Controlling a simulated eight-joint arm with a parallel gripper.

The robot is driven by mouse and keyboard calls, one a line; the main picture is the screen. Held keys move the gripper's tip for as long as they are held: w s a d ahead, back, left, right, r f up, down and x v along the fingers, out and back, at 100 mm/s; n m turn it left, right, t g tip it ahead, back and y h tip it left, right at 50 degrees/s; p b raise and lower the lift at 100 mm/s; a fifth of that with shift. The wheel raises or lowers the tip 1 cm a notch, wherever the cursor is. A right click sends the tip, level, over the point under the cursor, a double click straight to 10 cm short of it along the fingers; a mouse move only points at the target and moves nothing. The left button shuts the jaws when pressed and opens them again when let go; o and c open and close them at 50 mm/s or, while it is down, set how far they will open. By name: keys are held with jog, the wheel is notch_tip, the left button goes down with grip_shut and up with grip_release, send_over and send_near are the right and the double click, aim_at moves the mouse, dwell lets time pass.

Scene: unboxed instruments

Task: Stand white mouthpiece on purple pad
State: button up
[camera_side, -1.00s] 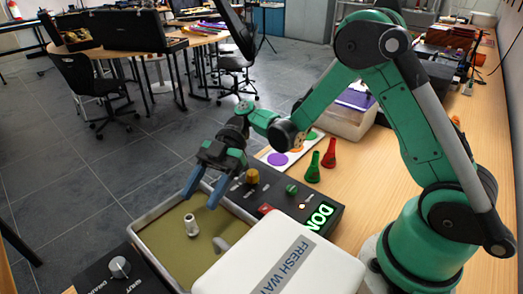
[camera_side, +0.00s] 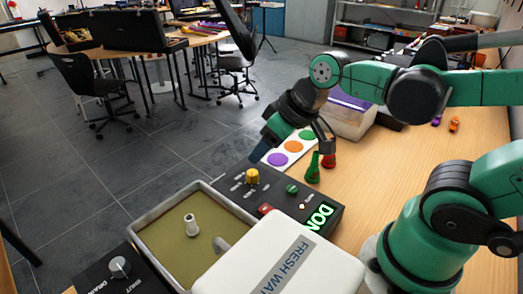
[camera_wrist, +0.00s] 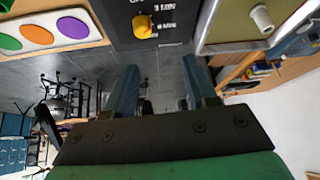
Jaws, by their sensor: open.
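The white mouthpiece (camera_side: 191,225) stands roughly upright in the basin (camera_side: 150,232) with an olive-yellow inside, at lower left in the side view. It also shows at the top right of the wrist view (camera_wrist: 262,17). The purple pad (camera_side: 278,160) is a round spot at the near end of a white card (camera_side: 266,153) and is bare; it shows at the upper left of the wrist view (camera_wrist: 73,27). My gripper (camera_wrist: 158,68) is open and empty, raised beside the card, with floor showing between its fingers. It is well away from the mouthpiece.
Orange (camera_side: 293,146) and green (camera_side: 307,135) pads share the card. A green mouthpiece (camera_side: 313,168) and a red one (camera_side: 328,160) stand on the table close by. A control panel with a yellow knob (camera_side: 252,176) and a white lid (camera_side: 280,265) adjoin the basin.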

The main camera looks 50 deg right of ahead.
aim_at(188, 241)
jog(key=shift+o, duration=0.5)
jog(key=shift+s+d+r+m+t+h, duration=0.15)
jog(key=shift+s+d+m+t+h, duration=0.15)
jog(key=shift+d+m+t+h, duration=0.3)
jog(key=a+n+y, duration=0.1)
jog(key=a+n, duration=0.1)
jog(key=w+a+f+n+g+y, duration=0.1)
jog(key=a+n, duration=0.1)
jog(key=w+a+f+n+g+y, duration=0.1)
jog(key=a+y, duration=0.1)
jog(key=shift+w+f+n, duration=0.15)
jog(key=shift+w+n, duration=0.05)
jog(key=shift+n, duration=0.2)
jog(key=a+f+n+g+y, duration=0.1)
jog(key=a+n, duration=0.1)
jog(key=a+n+g+y, duration=0.1)
jog(key=a+n, duration=0.1)
jog(key=n, duration=0.1)
jog(key=w+a+f+n+y, duration=0.1)
jog(key=a+n+y, duration=0.1)
jog(key=shift+a+f+g, duration=0.3)
jog(key=shift+f+g, duration=0.05)
jog(key=shift+g, duration=0.05)
jog(key=shift+s+a+f+n+y, duration=0.1)
jog(key=shift+a+f+n+y, duration=0.15)
jog(key=shift+a+n+y, duration=0.45)
jog(key=shift+x, duration=2.65)
jog(key=shift+s+d+f, duration=0.1)
jog(key=shift+d+f, duration=0.05)
grip_shut()
